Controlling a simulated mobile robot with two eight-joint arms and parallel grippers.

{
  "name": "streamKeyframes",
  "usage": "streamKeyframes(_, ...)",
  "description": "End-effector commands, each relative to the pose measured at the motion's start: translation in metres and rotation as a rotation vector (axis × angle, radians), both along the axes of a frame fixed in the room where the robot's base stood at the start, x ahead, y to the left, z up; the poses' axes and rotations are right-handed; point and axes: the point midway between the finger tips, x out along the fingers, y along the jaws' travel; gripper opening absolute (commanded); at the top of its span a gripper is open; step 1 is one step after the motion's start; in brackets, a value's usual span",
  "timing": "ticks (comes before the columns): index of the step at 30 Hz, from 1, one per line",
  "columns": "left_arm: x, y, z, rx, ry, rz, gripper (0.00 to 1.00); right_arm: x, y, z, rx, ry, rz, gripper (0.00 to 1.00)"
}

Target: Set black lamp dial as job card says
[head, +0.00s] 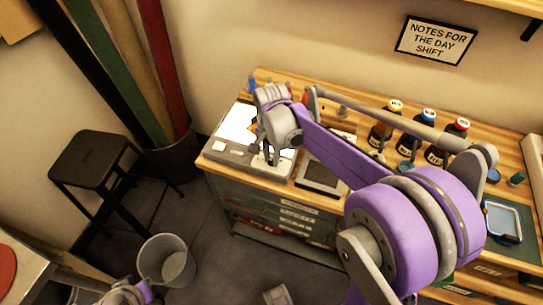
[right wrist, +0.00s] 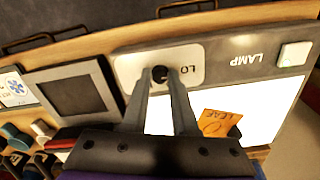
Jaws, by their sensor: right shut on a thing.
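The black lamp dial (right wrist: 160,73) sits on a pale plate on the lamp's grey front panel, beside the letters "LO"; the word "LAMP" is farther right. The dial is between the fingertips of my right gripper (right wrist: 162,76), which is shut on it. The setting mark on the dial is too small to tell. In the head view my right gripper (head: 265,150) reaches down to the front of the bright lamp box (head: 222,154). Part of my left arm shows at the bottom left edge; its fingers cannot be made out. No job card is identifiable.
An orange tag (right wrist: 220,123) lies on the lit panel. A dark square-faced device (right wrist: 77,97) stands beside the lamp. Several bottles (head: 423,122) stand along the bench. A wall sign (head: 437,40) reads "NOTES FOR THE DAY SHIFT". A stool (head: 90,155) and bucket (head: 165,262) stand left.

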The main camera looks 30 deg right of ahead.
Motion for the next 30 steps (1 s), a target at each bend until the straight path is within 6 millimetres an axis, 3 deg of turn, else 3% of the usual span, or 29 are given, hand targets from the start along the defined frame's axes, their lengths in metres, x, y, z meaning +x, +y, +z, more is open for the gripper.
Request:
streamKeyframes(1, 0.0, 0.0, 0.0, 0.0, 0.0, 0.0, 0.0, 0.0, 0.0, 0.0, -0.001, 0.0, 0.0, 0.32)
streamKeyframes(5, 0.0, 0.0, 0.0, 0.0, 0.0, 0.0, 0.0, 0.0, 0.0, 0.0, 0.0, 0.0, 0.0, 0.55)
streamKeyframes(16, 0.0, 0.0, 0.001, 0.0, 0.0, 0.0, 0.0, 0.0, 0.0, 0.005, 0.0, 0.0, 0.001, 0.56)
streamKeyframes(30, 0.002, 0.0, 0.01, 0.0, -0.004, 0.0, 0.0, 0.0, 0.0, 0.089, 0.0, 0.0, 0.0, 0.56)
